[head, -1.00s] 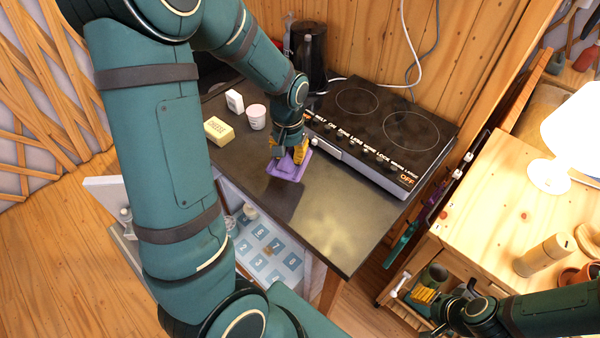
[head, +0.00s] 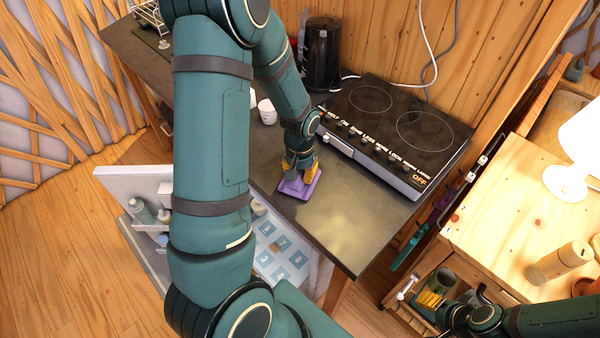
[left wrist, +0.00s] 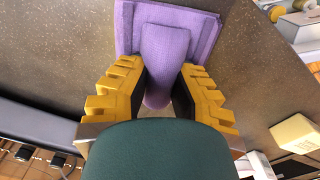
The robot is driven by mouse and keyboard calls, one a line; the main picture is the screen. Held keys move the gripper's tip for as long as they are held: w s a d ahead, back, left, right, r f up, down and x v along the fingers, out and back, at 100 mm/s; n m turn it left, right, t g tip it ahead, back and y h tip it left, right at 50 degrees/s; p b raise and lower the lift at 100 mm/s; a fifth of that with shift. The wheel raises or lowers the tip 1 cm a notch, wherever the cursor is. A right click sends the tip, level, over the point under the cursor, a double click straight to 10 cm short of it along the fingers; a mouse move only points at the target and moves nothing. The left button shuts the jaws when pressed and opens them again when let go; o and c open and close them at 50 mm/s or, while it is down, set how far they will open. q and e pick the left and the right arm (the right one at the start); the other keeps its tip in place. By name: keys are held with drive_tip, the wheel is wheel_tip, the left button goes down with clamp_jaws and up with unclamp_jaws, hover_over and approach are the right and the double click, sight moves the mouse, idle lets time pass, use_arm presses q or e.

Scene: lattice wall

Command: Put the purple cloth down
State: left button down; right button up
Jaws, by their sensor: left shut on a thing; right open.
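The purple cloth (head: 297,187) is on the dark countertop (head: 330,225), in front of the cooktop. In the left wrist view the cloth (left wrist: 165,30) has a flat part against the counter and a bunched fold rising between the yellow fingers. My left gripper (head: 299,165) is shut on that fold; it also shows in the left wrist view (left wrist: 163,95). My right gripper (head: 440,298) is open and empty at the lower right, by the wooden cart.
The cooktop (head: 395,130) and a black kettle (head: 322,55) stand behind. A white and pink cup (head: 267,111) is left of my left gripper. A pale yellow block (left wrist: 298,134) shows in the left wrist view. The counter right of the cloth is clear. A cabinet door (head: 140,200) stands open below.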

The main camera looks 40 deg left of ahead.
sight(300, 171)
use_arm(q)
drive_tip(key=shift+f, duration=0.15)
drive_tip(key=c, duration=1)
unclamp_jaws()
drive_tip(key=shift+o, duration=0.2)
drive_tip(key=shift+r, duration=0.4)
wheel_tip(300, 171, up, 12)
drive_tip(key=p, duration=0.1)
drive_tip(key=shift+f+p, duration=0.25)
drive_tip(key=shift+p, duration=0.1)
